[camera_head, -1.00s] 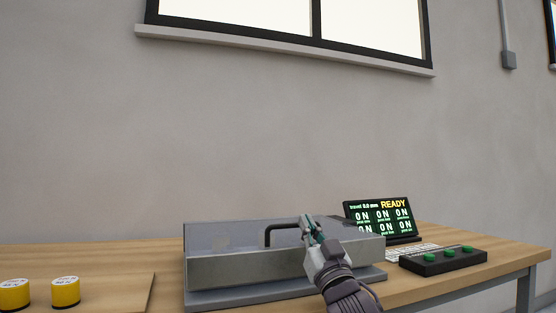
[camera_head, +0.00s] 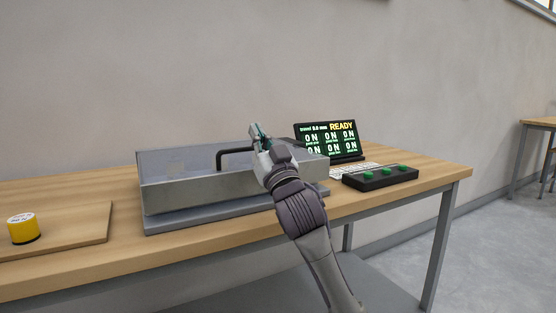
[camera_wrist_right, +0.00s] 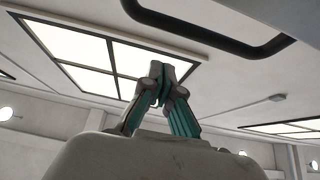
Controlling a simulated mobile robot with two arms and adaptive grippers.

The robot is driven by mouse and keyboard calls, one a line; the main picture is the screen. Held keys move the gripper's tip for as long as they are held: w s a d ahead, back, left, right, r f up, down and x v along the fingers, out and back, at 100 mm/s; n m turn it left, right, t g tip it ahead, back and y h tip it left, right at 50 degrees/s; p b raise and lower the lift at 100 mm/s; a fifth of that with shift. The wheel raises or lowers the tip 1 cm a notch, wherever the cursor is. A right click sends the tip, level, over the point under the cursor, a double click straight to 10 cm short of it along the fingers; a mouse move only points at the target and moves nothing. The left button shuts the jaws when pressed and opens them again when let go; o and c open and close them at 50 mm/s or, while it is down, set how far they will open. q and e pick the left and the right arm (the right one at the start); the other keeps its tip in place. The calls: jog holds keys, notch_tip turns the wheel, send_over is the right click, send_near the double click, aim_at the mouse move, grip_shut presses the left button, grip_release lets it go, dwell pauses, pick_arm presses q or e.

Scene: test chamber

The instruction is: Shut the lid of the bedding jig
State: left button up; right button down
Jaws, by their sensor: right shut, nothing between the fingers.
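The bedding jig (camera_head: 200,192) is a grey metal box on a grey base plate on the table. Its see-through lid (camera_head: 165,160) lies flat over the box; I cannot tell if a small gap is left. A black bar handle (camera_head: 236,151) stands on the lid, and a dark bar like it shows at the top of the right wrist view (camera_wrist_right: 205,45). My right gripper (camera_head: 256,131) is shut and empty, just right of the handle and above the lid, fingers pointing up. Its fingers also show in the right wrist view (camera_wrist_right: 160,85). My left gripper is not in view.
A screen (camera_head: 328,138) reading READY with several ON marks stands behind right. A black box with green buttons (camera_head: 380,177) sits at the table's right. A yellow can (camera_head: 23,229) stands on a board (camera_head: 75,232) at left. Another table (camera_head: 540,122) is far right.

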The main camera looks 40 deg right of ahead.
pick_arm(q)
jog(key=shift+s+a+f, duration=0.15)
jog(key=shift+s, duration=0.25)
pick_arm(e)
jog(key=v, duration=1)
jog(key=shift+s+r, duration=0.2)
jog(key=shift+r, duration=0.2)
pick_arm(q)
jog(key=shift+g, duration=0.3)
